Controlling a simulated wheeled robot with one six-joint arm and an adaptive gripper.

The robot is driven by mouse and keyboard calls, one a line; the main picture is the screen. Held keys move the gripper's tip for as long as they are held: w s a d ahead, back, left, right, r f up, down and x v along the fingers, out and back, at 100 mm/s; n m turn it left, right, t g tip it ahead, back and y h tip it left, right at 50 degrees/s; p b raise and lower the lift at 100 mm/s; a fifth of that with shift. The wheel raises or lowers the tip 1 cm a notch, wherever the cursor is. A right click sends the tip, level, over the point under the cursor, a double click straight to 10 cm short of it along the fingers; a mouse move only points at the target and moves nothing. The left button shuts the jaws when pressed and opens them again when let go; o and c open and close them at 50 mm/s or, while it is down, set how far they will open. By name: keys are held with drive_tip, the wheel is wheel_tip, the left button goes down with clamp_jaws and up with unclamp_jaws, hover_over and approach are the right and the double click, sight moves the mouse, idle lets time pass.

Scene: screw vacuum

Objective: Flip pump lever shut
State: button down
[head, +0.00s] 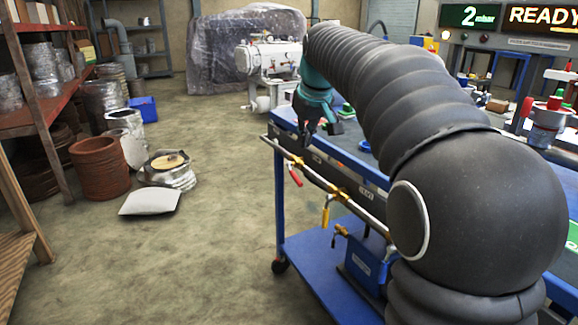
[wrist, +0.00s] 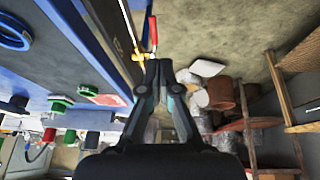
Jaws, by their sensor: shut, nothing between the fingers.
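I cannot tell which lever is the pump lever. My gripper (head: 318,130) is shut and empty above the cart's far end. In the wrist view, the red lever (wrist: 153,33) and brass fitting (wrist: 139,57) lie just beyond the fingertips (wrist: 158,70).
The cart top (head: 350,150) holds a blue ring (head: 364,146). A red-handled part (head: 548,120) stands at the right. My arm hides much of the cart.

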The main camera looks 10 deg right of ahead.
sight(296, 177)
drive_tip(key=shift+w+r, duration=0.2)
drive_tip(key=shift+w, duration=0.85)
drive_tip(key=shift+f, duration=0.1)
drive_tip(key=x, duration=0.9)
drive_tip(key=b+x, duration=0.1)
drive_tip(key=x, duration=0.3)
drive_tip(key=shift+d+f, duration=0.35)
drive_tip(key=shift+f, duration=0.05)
drive_tip(key=shift+f, duration=0.1)
drive_tip(key=shift+f+t+b, duration=0.15)
drive_tip(key=shift+t+b, duration=0.15)
drive_tip(key=shift+b, duration=0.55)
